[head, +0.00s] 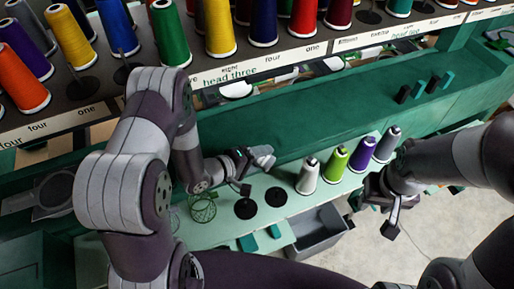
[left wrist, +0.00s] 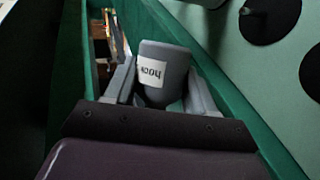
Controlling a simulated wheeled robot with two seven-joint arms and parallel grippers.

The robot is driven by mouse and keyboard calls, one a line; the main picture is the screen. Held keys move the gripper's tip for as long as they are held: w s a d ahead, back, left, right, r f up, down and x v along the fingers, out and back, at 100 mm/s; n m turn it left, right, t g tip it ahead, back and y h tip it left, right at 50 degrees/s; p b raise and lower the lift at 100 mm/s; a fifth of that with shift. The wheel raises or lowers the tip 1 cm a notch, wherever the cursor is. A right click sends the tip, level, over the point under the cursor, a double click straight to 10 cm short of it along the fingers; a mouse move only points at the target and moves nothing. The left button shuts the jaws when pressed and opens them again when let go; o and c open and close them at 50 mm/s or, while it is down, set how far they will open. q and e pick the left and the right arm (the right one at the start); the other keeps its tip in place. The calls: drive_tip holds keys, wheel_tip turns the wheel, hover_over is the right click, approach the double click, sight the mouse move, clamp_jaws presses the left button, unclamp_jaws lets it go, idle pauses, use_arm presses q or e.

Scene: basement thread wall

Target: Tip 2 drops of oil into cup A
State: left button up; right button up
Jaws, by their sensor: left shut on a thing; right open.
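My left gripper (head: 248,160) is shut on a small grey container (head: 263,157), held over the green ledge near the pale table. In the left wrist view the grey container (left wrist: 165,68) sits between the two fingers (left wrist: 160,88). It has a white label with dark lettering that looks upside down and is hard to read. My right gripper (head: 378,205) is open and empty, to the right of the thread cones at the table's edge. I cannot make out cup A or any oil drops in either view.
White, green, purple and grey cones (head: 335,165) stand on the pale green table (head: 300,203). Two black discs (head: 245,208) and a green wire basket (head: 202,208) are to their left. A grey bin (head: 318,235) is below. Labelled shelves (head: 235,72) of thread spools line the back.

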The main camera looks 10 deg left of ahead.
use_arm(q)
drive_tip(key=shift+f+n+h, duration=0.2)
drive_tip(key=shift+n+h, duration=0.1)
drive_tip(key=shift+w+a+f, duration=0.15)
drive_tip(key=shift+w+f, duration=0.05)
drive_tip(key=shift+w, duration=0.25)
drive_tip(key=shift+w+a+f, duration=0.15)
drive_tip(key=shift+w+f, duration=0.05)
drive_tip(key=shift+w, duration=0.2)
drive_tip(key=shift+s+d+r+n+h+p, duration=0.15)
drive_tip(key=shift+s+r+n+h+p, duration=0.15)
drive_tip(key=shift+s+r+n+h, duration=0.15)
drive_tip(key=shift+s+d+n, duration=0.1)
drive_tip(key=shift+s+n, duration=0.15)
drive_tip(key=shift+s, duration=0.1)
drive_tip(key=shift+r+h, duration=0.1)
drive_tip(key=shift+h, duration=0.25)
drive_tip(key=shift+w+n, duration=0.25)
drive_tip(key=shift+n, duration=0.05)
use_arm(e)
drive_tip(key=shift+w+a+r, duration=0.2)
drive_tip(key=shift+w+r, duration=0.3)
use_arm(q)
drive_tip(key=shift+w, duration=0.1)
use_arm(e)
drive_tip(key=shift+w, duration=0.15)
